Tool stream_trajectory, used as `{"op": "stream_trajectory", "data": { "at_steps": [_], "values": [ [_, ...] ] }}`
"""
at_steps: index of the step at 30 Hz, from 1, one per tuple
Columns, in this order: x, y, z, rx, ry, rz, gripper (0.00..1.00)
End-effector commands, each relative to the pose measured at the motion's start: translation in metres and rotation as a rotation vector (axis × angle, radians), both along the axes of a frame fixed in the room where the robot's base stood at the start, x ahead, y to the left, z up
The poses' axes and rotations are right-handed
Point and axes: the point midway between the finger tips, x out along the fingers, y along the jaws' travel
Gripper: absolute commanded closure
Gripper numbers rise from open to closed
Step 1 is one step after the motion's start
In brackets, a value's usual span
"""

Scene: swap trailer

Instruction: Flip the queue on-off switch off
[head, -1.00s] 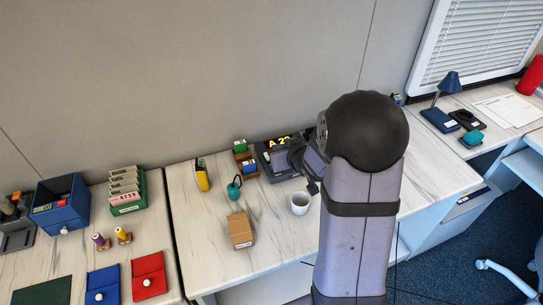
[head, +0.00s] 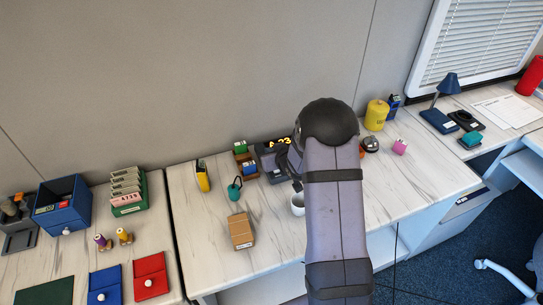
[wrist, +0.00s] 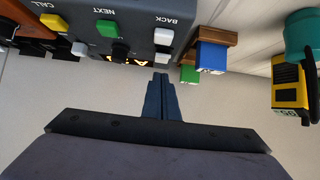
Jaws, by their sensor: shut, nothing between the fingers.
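The dark grey queue console (head: 265,160) stands against the wall on the middle desk, with a lit yellow display (head: 280,142) on it. It also shows in the wrist view (wrist: 140,12), upside down, with a yellow CALL button (wrist: 54,22), a green NEXT button (wrist: 107,28) and a white BACK button (wrist: 163,36). I cannot tell which part is the on-off switch. My gripper (wrist: 160,80) is shut and empty, its tips just below the console's edge in the wrist view. My arm hides part of the console in the head view.
A wooden holder (head: 242,158) with green and blue blocks stands left of the console. A white mug (head: 297,205) is close by my arm. A teal object (head: 234,190), a yellow device (head: 202,176) and a cardboard box (head: 240,231) stand further left. A yellow canister (head: 376,115) stands right.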

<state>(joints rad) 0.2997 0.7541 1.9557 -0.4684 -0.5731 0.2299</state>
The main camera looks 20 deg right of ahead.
Motion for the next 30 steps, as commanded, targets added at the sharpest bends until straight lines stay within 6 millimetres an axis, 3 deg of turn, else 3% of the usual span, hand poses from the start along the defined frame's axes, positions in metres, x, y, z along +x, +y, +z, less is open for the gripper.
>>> {"op": "stream_trajectory", "data": {
  "at_steps": [7,30],
  "values": [
    [-0.006,0.0,-0.016,0.001,0.0,-0.001,1.0],
    [-0.011,-0.001,-0.025,0.0,0.001,-0.001,1.0]
  ]
}}
